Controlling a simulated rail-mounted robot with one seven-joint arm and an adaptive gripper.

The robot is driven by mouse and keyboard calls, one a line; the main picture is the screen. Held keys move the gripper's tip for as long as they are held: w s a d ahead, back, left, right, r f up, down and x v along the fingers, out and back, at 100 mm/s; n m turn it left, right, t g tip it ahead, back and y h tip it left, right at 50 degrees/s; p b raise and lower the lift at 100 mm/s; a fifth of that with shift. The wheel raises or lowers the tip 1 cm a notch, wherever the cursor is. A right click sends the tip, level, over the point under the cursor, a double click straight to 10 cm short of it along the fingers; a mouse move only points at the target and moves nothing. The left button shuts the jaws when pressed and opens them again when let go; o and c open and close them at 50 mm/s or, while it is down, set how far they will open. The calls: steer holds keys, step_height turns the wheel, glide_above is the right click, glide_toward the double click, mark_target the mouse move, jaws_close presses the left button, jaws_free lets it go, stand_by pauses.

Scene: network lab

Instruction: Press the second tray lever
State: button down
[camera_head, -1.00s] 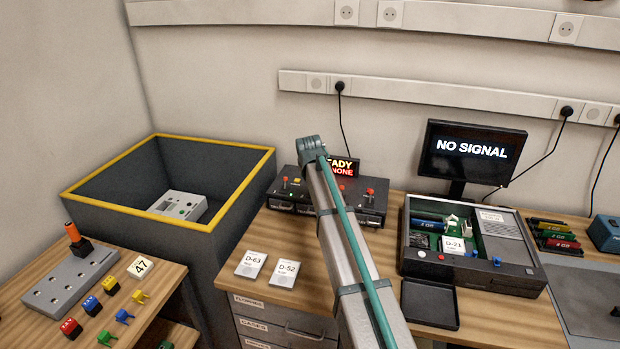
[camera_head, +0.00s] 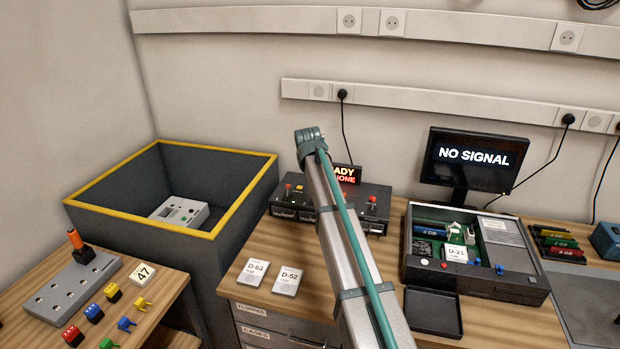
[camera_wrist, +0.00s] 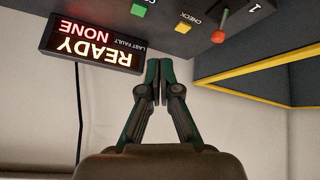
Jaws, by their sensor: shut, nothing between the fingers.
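A dark device box (camera_head: 376,218) stands at the back of the desk, with red-topped levers at its left (camera_head: 288,188) and right (camera_head: 373,199). In the wrist view, turned upside down, the box's panel (camera_wrist: 238,22) shows a red knob (camera_wrist: 218,36) near the number 1, a yellow button (camera_wrist: 183,28) by the word CHECK and a green button (camera_wrist: 138,11). My gripper (camera_wrist: 161,64) is shut and empty, below these in the picture, touching none visibly.
A lit READY / NONE display (camera_wrist: 92,47) is left of my gripper in the wrist view. A yellow-edged bin (camera_head: 120,212) stands left of the box, an opened computer case (camera_head: 480,278) right. Two cards, D-63 (camera_head: 254,272) and D-52 (camera_head: 287,280), lie in front.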

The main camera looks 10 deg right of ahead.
steer(key=s+v, duration=0.1)
steer(key=v, duration=0.5)
steer(key=shift+a+f+b, duration=0.15)
steer(key=shift+f+b, duration=0.05)
steer(key=shift+b, duration=0.2)
